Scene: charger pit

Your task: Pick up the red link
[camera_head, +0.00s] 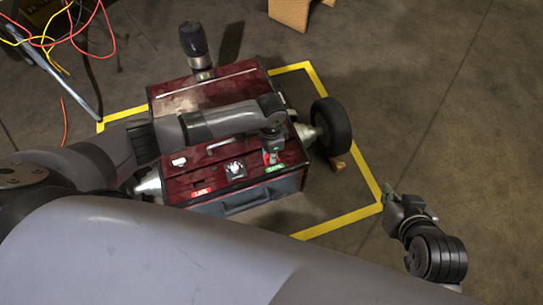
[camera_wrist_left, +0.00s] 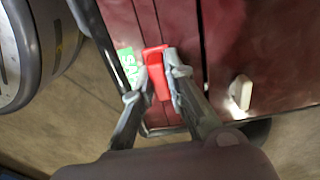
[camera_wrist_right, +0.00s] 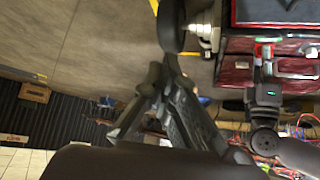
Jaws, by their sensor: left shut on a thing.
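The red link (camera_wrist_left: 156,72) is a small bright red piece by the green SAFE label on the dark red box (camera_wrist_left: 180,30). My left gripper (camera_wrist_left: 152,78) has a finger on each side of it and is shut on it, still close against the box. In the head view my left gripper (camera_head: 272,148) reaches down at the box's front right, where a bit of the red link (camera_head: 270,158) shows. My right gripper (camera_head: 390,200) is off to the right above the floor, away from the box. In the right wrist view its dark fingers (camera_wrist_right: 160,80) overlap, so their opening is unclear.
The box stands inside a yellow floor outline (camera_head: 340,135). A black wheel (camera_head: 330,127) is at its right side, and a black knobbed post (camera_head: 193,40) rises behind it. Loose red and yellow cables (camera_head: 60,30) lie at upper left. The floor at right is clear.

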